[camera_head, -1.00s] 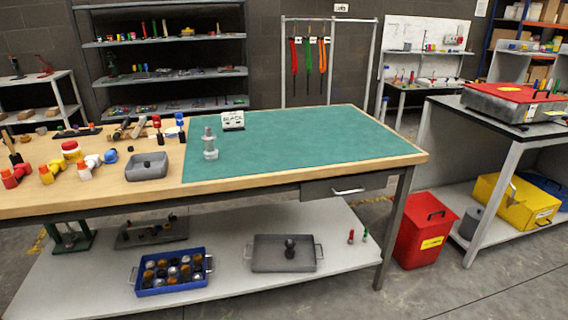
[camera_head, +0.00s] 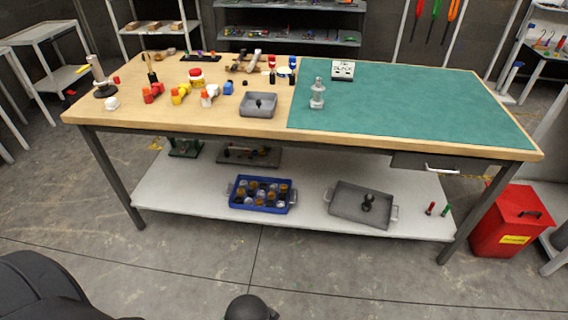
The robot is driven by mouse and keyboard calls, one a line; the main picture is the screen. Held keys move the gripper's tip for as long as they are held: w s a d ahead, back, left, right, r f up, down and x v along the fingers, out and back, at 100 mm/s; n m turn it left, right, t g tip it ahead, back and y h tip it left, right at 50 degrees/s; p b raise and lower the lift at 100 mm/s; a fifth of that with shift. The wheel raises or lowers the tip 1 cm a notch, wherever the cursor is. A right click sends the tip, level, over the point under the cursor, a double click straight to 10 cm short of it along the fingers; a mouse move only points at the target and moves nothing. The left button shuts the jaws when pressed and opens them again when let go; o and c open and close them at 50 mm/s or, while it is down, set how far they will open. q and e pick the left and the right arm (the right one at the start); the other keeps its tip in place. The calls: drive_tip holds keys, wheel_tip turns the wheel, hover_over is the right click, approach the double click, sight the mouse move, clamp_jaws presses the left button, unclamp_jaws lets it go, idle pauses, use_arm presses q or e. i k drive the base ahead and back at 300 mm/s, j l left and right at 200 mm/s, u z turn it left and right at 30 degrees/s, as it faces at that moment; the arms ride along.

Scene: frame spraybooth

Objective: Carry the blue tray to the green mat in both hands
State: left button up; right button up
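The blue tray (camera_head: 264,208) sits on the white lower shelf under the workbench, left of the shelf's middle. It has a handle at each end and holds several round pieces, some white, some amber and some dark. The green mat (camera_head: 420,110) covers the right part of the bench top. A grey metal fitting (camera_head: 317,94) stands near the mat's left edge and a small white sign (camera_head: 343,71) stands at its back. Neither of my grippers shows in the head view. Dark parts of my own body show at the bottom left.
A grey tray (camera_head: 345,208) with a dark knob-like piece lies right of the blue tray on the white shelf (camera_head: 160,200). The bench's wooden top (camera_head: 120,115) holds a grey bin (camera_head: 257,105) and several valves. A red bin (camera_head: 505,225) stands at the right. The front floor is clear.

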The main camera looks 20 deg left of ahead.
sight(453, 112)
drive_tip(key=i+j+u, duration=0.15)
drive_tip(key=i+j, duration=0.2)
drive_tip(key=j, duration=0.25)
drive_tip(key=i+j+u, duration=0.1)
drive_tip(key=i+j, duration=0.3)
drive_tip(key=j, duration=0.2)
drive_tip(key=i+j+u, duration=0.15)
drive_tip(key=i+j, duration=0.25)
drive_tip(key=j, duration=0.1)
